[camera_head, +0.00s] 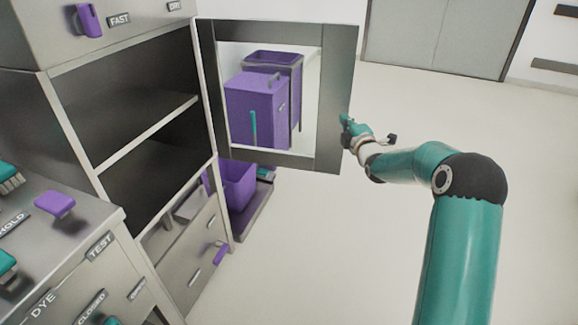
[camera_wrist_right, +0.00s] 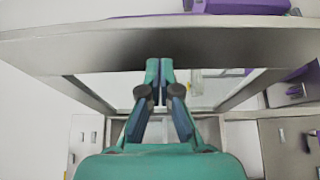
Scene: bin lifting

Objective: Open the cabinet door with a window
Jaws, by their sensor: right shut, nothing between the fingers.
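The cabinet door with a window (camera_head: 338,95) stands swung open, hinged at the cabinet's right front edge. Its clear pane shows purple bins behind it. The open cabinet (camera_head: 150,125) shows a dark inside with a shelf across it. My right gripper (camera_head: 345,120) is at the door's free right edge, its fingers shut with nothing between them. In the right wrist view the closed fingertips (camera_wrist_right: 159,66) lie over the door's grey frame (camera_wrist_right: 215,45); I cannot tell whether they touch it. My left gripper is not in view.
Purple bins (camera_head: 255,108) stand behind the door, and another purple bin (camera_head: 238,185) sits low beside the cabinet. A labelled counter (camera_head: 75,250) is at the left. The floor (camera_head: 330,250) on the right is clear.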

